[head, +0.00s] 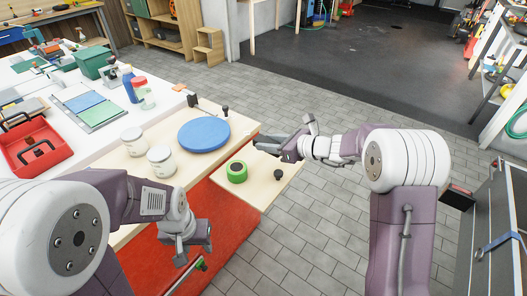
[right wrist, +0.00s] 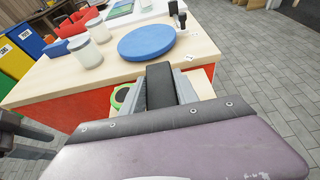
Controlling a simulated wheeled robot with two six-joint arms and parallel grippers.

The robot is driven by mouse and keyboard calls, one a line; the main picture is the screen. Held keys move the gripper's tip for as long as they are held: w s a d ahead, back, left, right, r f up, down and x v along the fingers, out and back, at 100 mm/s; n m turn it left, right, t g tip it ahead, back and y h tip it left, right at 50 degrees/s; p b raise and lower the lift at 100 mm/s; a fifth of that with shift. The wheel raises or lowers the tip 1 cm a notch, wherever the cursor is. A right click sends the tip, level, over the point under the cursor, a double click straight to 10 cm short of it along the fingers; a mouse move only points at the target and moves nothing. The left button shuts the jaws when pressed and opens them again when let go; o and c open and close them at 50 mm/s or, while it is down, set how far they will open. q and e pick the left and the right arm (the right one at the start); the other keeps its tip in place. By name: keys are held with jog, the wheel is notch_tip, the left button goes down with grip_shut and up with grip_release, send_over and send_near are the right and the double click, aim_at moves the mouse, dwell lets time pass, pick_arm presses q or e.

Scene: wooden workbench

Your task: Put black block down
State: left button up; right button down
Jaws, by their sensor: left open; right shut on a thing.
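The black block (right wrist: 160,86) is between the fingers of my right gripper in the right wrist view. My right gripper (head: 272,146) is shut on it and is over the front right corner area of the bench, to the right of the blue disc, in the head view. The block is hard to make out from my dark gripper in the head view. I cannot tell whether the block touches the surface below. My left gripper (head: 186,243) is open and empty, in front of the bench's red side.
A round blue disc (head: 204,134) and two white-lidded jars (head: 162,161) (head: 134,141) stand on the wooden bench top (head: 190,169). A green ring (head: 237,171) and a small dark knob-like thing (head: 278,174) sit on a lower wooden board (head: 258,189), which has some bare room.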

send_over(263, 153)
notch_tip(263, 153, down, 4)
jog(key=shift+f, duration=0.25)
notch_tip(263, 153, down, 4)
jog(key=shift+f+b, duration=0.1)
jog(key=shift+b, duration=0.95)
jog(key=c, duration=0.9)
grip_release()
jog(key=shift+s+d+r, duration=0.1)
jog(key=shift+d+r, duration=0.1)
jog(key=p+v, duration=0.2)
jog(key=v, duration=0.9)
jog(key=shift+s+d+r, duration=0.15)
jog(key=shift+s+d, duration=0.1)
